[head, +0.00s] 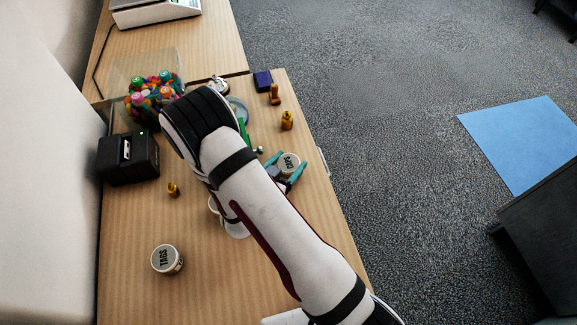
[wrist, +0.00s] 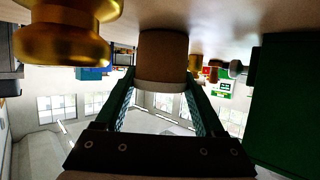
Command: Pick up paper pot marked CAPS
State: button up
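The paper pot marked CAPS (head: 288,161) is a small round tub with a pale lid, upright on the desk right of my arm. My gripper (head: 292,160) has teal fingers, one on each side of the pot. In the wrist view, which is upside down, the pot (wrist: 163,56) is brown with a pale rim, at the ends of the spread fingers (wrist: 160,73). The fingers look open, very close to its sides; I cannot tell whether they touch it. A similar pot marked TAGS (head: 165,259) stands at the lower left.
Brass pieces (head: 287,120) and a wooden-handled stamp (head: 274,95) stand behind the pot. A large golden piece (wrist: 65,38) and a green block (wrist: 285,95) flank my gripper. A black device (head: 128,158) stands left. The desk's right edge is close to the pot.

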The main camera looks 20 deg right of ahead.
jog(key=c, duration=0.7)
